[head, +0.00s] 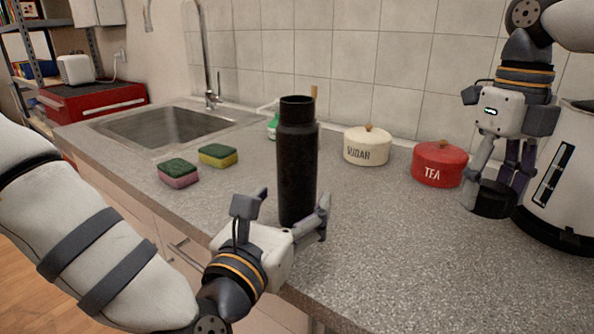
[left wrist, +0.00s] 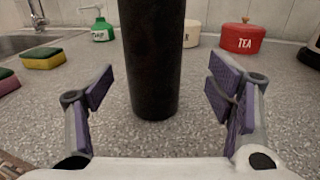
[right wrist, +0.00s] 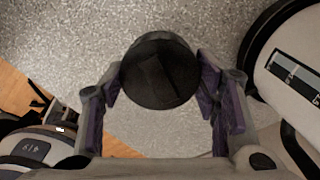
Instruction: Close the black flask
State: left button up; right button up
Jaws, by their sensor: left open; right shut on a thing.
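The black flask (head: 297,165) stands upright on the counter, its top uncovered. My left gripper (head: 285,212) is open, low down near the flask; the left wrist view shows the flask (left wrist: 153,60) between the spread fingers (left wrist: 160,90), with gaps on both sides. My right gripper (head: 505,172) points down and is shut on the round black lid (head: 493,200), which also shows between its fingers in the right wrist view (right wrist: 160,70). The lid is at or close to the counter surface; I cannot tell whether it touches.
A white kettle (head: 572,175) stands close beside my right gripper. The red tea pot (head: 438,165) and cream sugar pot (head: 367,147) are between flask and right gripper, further back. Two sponges (head: 178,173) (head: 218,156) and a sink (head: 170,126) are to the left. The front right counter is clear.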

aim_at(290, 195)
pick_arm(q)
jog(key=x, duration=0.4)
jog(key=shift+w+a+r, duration=0.15)
jog(key=shift+w+a, duration=0.1)
jog(key=shift+a, duration=0.05)
pick_arm(e)
jog(key=shift+r, duration=0.25)
pick_arm(q)
jog(key=shift+w+d, duration=0.2)
jog(key=shift+w, duration=0.3)
